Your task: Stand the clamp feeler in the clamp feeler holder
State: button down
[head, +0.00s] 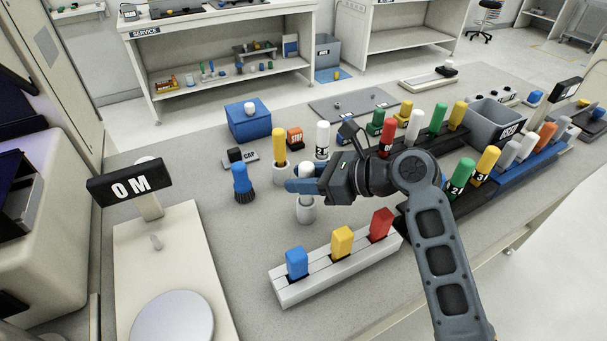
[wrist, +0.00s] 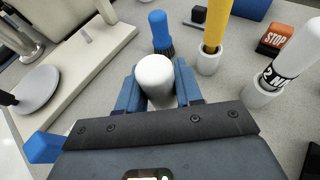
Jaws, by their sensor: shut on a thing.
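My gripper (head: 300,186) is shut around a white round-topped handle (head: 306,170), which I take to be the clamp feeler. In the wrist view the white handle (wrist: 155,76) stands between the two blue fingers (wrist: 156,88). It looks upright in the head view. A short pale grey cup (head: 306,212), which looks like its holder, is directly below the fingers. The handle's lower end meets or enters this cup; I cannot tell how deep it sits. The fingers hide the handle's middle.
Close by stand a blue brush (head: 241,183), a yellow handle (head: 279,143) in a cup, and a white labelled handle (head: 322,138) in another. A white block rack (head: 336,265) lies in front. An orange STOP block (head: 295,138) and blue box (head: 247,121) are behind.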

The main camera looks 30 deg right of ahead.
dwell(0.4)
jog(key=c, duration=0.7)
grip_release()
jog(key=shift+o, duration=0.2)
jog(key=v, duration=0.7)
jog(key=shift+s+d, duration=0.3)
